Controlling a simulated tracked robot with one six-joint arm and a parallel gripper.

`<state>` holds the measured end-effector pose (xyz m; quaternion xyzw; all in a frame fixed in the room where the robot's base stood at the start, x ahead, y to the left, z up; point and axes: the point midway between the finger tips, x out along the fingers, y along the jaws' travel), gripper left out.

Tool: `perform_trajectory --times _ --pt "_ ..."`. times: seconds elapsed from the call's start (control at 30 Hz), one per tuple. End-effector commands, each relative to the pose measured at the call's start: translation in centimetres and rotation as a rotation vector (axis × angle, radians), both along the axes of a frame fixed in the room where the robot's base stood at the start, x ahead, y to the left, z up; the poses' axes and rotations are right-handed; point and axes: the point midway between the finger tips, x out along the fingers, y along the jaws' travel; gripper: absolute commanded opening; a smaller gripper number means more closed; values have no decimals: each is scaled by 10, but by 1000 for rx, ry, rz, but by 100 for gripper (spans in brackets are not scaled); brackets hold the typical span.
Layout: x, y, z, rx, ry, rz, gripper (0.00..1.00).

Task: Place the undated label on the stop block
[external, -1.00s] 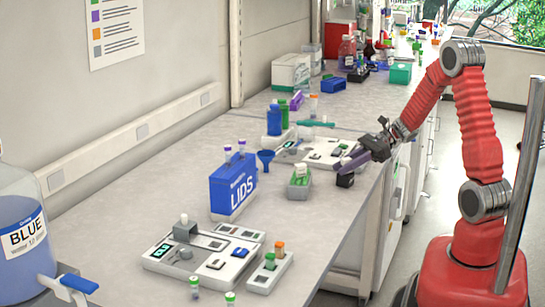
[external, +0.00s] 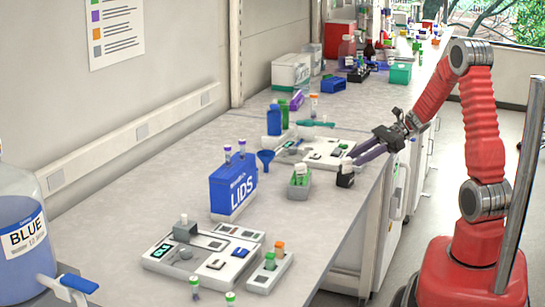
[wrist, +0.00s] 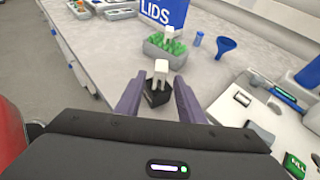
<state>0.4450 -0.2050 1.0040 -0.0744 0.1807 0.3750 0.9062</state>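A small black block (wrist: 156,95), likely the stop block, sits near the front edge of the bench. A small white piece (wrist: 161,70) stands upright on top of it; it may be the label, but no writing is readable. In the external view the black block (external: 345,180) and the white piece (external: 347,164) show at the fingertips. My gripper (wrist: 158,98) is open, its purple fingers apart on either side of the block. My gripper (external: 354,158) reaches in from the right in the external view. I cannot tell whether a finger touches the block.
A blue LIDS box (external: 233,188) and a blue funnel (external: 265,160) are farther left. A white device panel (external: 315,155) lies behind the block. Bare bench (external: 310,220) lies in front of the rack.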

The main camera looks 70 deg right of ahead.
Motion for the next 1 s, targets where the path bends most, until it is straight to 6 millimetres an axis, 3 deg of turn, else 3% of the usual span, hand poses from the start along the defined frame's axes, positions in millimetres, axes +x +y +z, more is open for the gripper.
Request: perform_trajectory --times 0.4,1.0 --pt "-37 -38 22 -1 -1 -1 35" --pt "-40 -40 24 0 0 0 35"
